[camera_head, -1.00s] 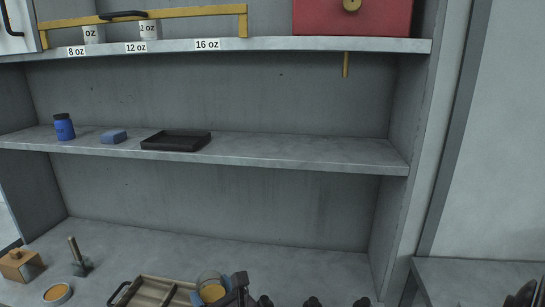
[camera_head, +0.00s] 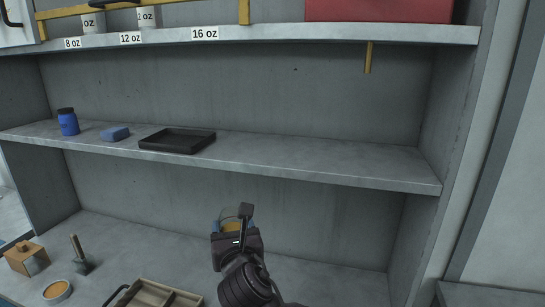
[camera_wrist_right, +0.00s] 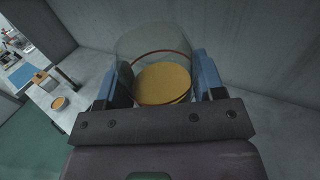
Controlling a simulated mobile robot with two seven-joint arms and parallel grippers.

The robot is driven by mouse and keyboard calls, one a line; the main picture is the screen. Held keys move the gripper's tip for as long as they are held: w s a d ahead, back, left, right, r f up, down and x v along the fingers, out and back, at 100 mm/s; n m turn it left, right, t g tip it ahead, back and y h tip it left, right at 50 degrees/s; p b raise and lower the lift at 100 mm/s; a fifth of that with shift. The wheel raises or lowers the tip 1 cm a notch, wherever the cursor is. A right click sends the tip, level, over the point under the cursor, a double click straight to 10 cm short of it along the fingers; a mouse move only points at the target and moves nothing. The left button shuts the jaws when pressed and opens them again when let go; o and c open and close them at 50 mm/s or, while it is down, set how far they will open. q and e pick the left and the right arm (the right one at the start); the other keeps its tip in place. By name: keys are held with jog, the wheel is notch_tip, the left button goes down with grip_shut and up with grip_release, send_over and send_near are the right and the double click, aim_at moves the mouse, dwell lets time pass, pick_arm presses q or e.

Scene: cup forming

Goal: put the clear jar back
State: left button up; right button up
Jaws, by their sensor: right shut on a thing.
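The clear jar (camera_head: 231,213) shows small in the head view, partly hidden behind my right gripper. My right gripper (camera_head: 233,225) holds it above the lower worktop, below the middle shelf. In the right wrist view the jar (camera_wrist_right: 152,42) is see-through, with a yellow-orange disc inside or at its end; I cannot tell which. The blue finger pads of the right gripper (camera_wrist_right: 160,82) press on the jar from both sides. My left gripper is in neither view.
The middle shelf (camera_head: 330,168) holds a black tray (camera_head: 178,141), a blue sponge (camera_head: 115,133) and a blue bottle (camera_head: 68,122); its right half is bare. The upper shelf has size labels, cups behind a yellow bar (camera_head: 245,12) and a red box (camera_head: 380,9). A wooden tray (camera_head: 160,295) lies below.

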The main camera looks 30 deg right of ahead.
jog(key=r+m+g+h, duration=0.2)
jog(key=r, duration=0.2)
jog(key=d+r+m+g+h, duration=0.1)
jog(key=r+m+h, duration=0.1)
jog(key=r, duration=0.3)
jog(key=w+d+r+m+g+h, duration=0.1)
jog(key=r+m+g+h, duration=0.1)
jog(key=r+h, duration=0.1)
jog(key=shift+w+r+g+h+b, duration=0.1)
jog(key=shift+r+g+h+b, duration=0.25)
jog(key=shift+r, duration=0.45)
jog(key=s+a+r+m+g+h+b, duration=0.15)
jog(key=s+r+m+g+h, duration=0.25)
jog(key=s+r+m+g, duration=0.45)
jog(key=w+d+r+n+p, duration=0.2)
jog(key=w+d+r, duration=0.1)
jog(key=w+d, duration=1.1)
jog(key=shift+g, duration=0.3)
notch_tip(320, 180, down, 6)
jog(key=shift+a+f, duration=0.1)
jog(key=shift+f, duration=0.15)
jog(key=shift+w+d+f+p, duration=0.1)
jog(key=shift+d+f+p, duration=0.1)
jog(key=shift+f+p, duration=0.15)
